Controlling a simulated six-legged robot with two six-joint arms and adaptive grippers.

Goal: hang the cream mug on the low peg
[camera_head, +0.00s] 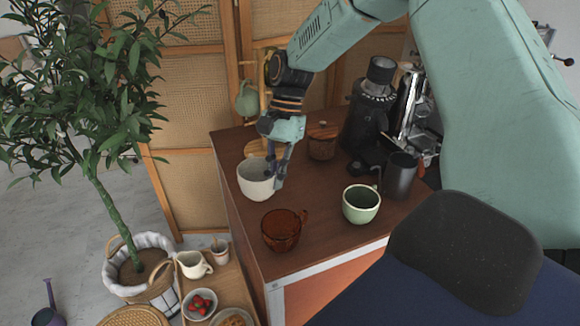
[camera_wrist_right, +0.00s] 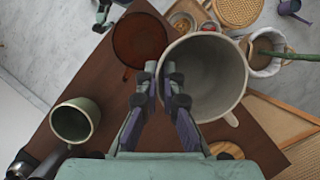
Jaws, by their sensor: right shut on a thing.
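The cream mug (camera_head: 256,182) is upright, mouth up, near the counter's left edge. My right gripper (camera_head: 276,174) is shut on its rim wall, one finger inside and one outside. I cannot tell whether the mug touches the counter. The wooden mug stand (camera_head: 258,147) is behind it, with a green mug (camera_head: 246,99) hanging on its left. My right arm partly covers the stand; the low peg cannot be made out.
An amber glass mug (camera_head: 281,231) and a pale green mug (camera_head: 361,205) stand near the front of the counter (camera_head: 325,225). A wooden-lidded jar (camera_head: 322,142), a dark grinder (camera_head: 370,125) and a dark metal cup (camera_head: 400,177) stand behind and right. A potted plant (camera_head: 118,215) is left.

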